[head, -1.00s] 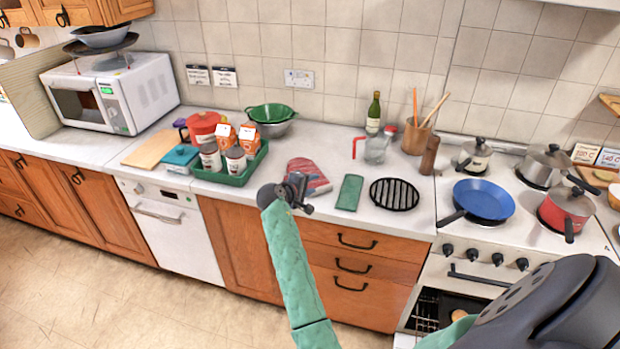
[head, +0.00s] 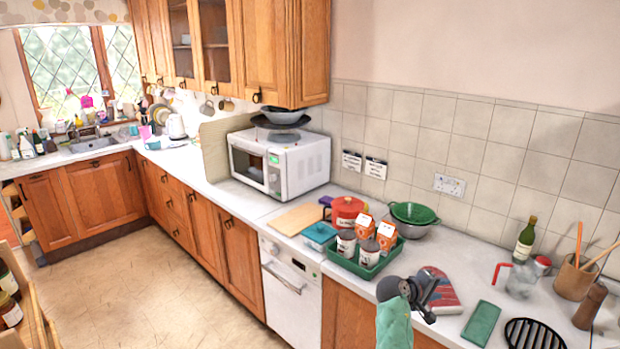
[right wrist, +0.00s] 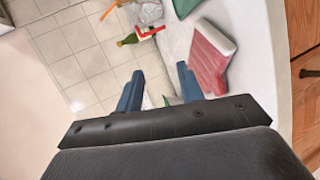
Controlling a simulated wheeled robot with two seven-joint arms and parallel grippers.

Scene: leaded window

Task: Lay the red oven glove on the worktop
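The red oven glove (head: 443,290), with a pale patterned part, lies on the white worktop (head: 466,264). In the head view my right gripper (head: 424,297) is in front of its left side and hides part of it. In the right wrist view the glove (right wrist: 211,57) lies to the right of the gripper (right wrist: 160,80), outside the fingers. The two blue fingers are apart with nothing held between them. My left gripper is not in view.
A green tray (head: 361,270) with jars and cartons stands left of the glove. A green cloth (head: 481,323) and a black trivet (head: 534,335) lie to the right. A bottle (head: 525,240) and a glass jug (head: 521,281) stand behind.

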